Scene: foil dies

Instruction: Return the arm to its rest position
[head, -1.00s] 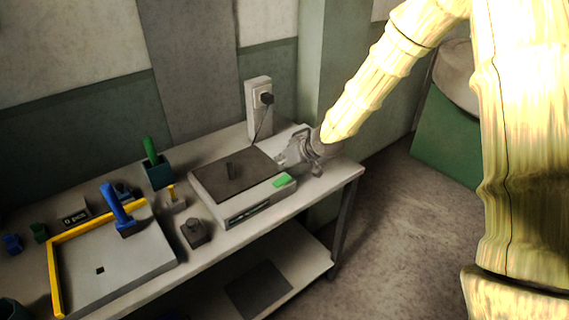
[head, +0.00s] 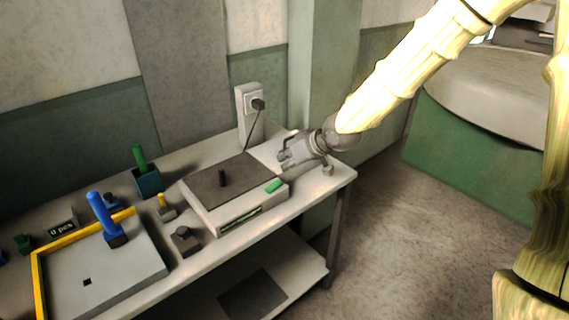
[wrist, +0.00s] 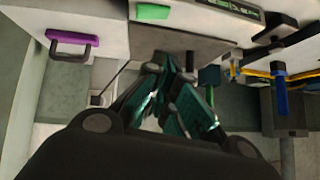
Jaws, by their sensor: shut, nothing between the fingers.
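My arm reaches in from the upper right in the head view. My gripper (head: 286,152) is at its end, above the right end of the bench near the back right of the flat machine (head: 235,213). In the wrist view my gripper (wrist: 172,92) has its dark fingers close together with nothing between them. The machine's dark top plate carries a small dark knob (head: 222,178), and its front edge has a green patch (head: 274,186). I cannot tell from the head view whether my gripper touches anything.
A grey tray (head: 140,268) with a yellow rim holds a blue-handled tool (head: 103,216). A green-handled tool stands in a dark box (head: 148,182). A small dark block (head: 185,241) sits before the machine. A wall socket (head: 250,112) is behind. Floor to the right is open.

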